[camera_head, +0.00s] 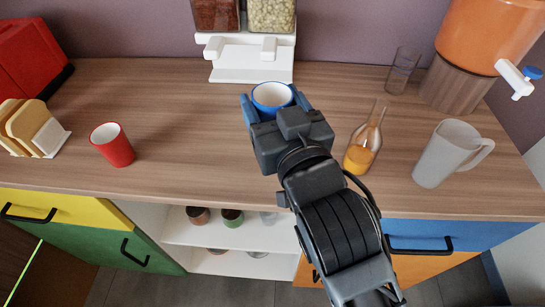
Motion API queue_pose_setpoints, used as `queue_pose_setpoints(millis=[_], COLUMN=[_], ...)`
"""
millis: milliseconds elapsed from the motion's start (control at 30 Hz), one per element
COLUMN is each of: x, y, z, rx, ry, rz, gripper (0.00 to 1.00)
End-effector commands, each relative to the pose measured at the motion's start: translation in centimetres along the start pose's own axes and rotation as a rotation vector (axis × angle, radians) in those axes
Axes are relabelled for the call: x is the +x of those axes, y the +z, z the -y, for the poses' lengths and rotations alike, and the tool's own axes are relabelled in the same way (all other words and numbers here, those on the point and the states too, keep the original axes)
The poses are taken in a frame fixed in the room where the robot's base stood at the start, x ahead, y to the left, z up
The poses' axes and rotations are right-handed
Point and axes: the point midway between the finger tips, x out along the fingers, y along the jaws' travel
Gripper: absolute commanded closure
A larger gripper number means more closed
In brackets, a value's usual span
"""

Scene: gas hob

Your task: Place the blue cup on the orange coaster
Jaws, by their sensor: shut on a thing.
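The blue cup (271,93) has a white inside and stands near the back middle of the wooden counter, in front of the white dispenser stand. My gripper (272,99) reaches it from the front, with one blue finger on each side, shut on the cup. The cup looks upright. My gripper hides its lower part, so I cannot tell whether it touches the counter. I see no orange coaster in this view; my arm and gripper cover part of the counter.
A red cup (112,145) and a toast rack (35,129) are at left. A bottle (364,146), a grey pitcher (446,153), a clear glass (403,70) and an orange drink dispenser (490,32) are at right. The white stand (250,62) is close behind the cup. Counter left of the cup is clear.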

Motion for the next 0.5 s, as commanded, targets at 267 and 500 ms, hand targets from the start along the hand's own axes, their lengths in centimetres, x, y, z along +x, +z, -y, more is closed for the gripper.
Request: queue_pose_setpoints(millis=[267,500], x=[0.0,0.0], y=[4.2,7.0], z=[0.0,0.0], rx=[-0.002,-0.002], ry=[0.000,0.000], rz=[0.001,0.004], gripper=[0.74,0.74])
